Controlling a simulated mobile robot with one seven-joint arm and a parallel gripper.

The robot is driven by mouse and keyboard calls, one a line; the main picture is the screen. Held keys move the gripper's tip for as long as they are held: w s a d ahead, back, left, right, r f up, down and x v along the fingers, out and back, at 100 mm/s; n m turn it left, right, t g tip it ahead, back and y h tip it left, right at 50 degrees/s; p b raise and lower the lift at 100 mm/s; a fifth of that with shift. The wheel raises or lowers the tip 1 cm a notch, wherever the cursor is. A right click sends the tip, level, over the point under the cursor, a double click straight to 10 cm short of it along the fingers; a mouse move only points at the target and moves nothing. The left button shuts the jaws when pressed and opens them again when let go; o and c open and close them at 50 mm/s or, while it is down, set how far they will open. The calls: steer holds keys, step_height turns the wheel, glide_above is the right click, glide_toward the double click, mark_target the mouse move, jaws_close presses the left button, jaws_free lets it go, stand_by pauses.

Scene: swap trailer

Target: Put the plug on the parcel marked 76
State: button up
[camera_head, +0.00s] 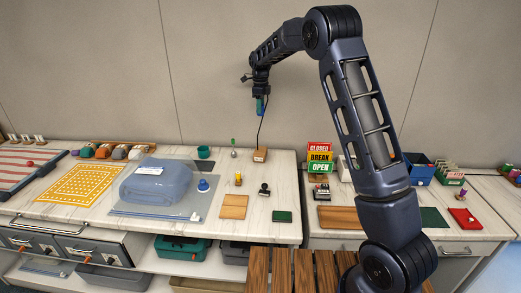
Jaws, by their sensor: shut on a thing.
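My gripper (261,92) is high over the back of the left counter, pointing down. It is shut on a small blue-green thing (262,105), which looks like the plug. A thin dark cord hangs from it down to a small brown box (260,155) on the counter below. The held thing is well above the counter and touches nothing there. A large blue wrapped bundle (155,182) with a white label on top lies on a clear sheet left of the box. No number 76 is readable on any thing, so I cannot tell which is the parcel.
A yellow patterned mat (83,184), a teal cup (204,152), a blue knobbed piece (203,185), a black stamp (264,189), a tan board (233,206) and a green block (282,216) lie on the left counter. Coloured signs (319,158) stand on the right counter.

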step_height(320, 180, down, 20)
steer(key=shift+r, duration=0.2)
stand_by(0.4)
steer(key=shift+f, duration=0.15)
steer(key=o, duration=1)
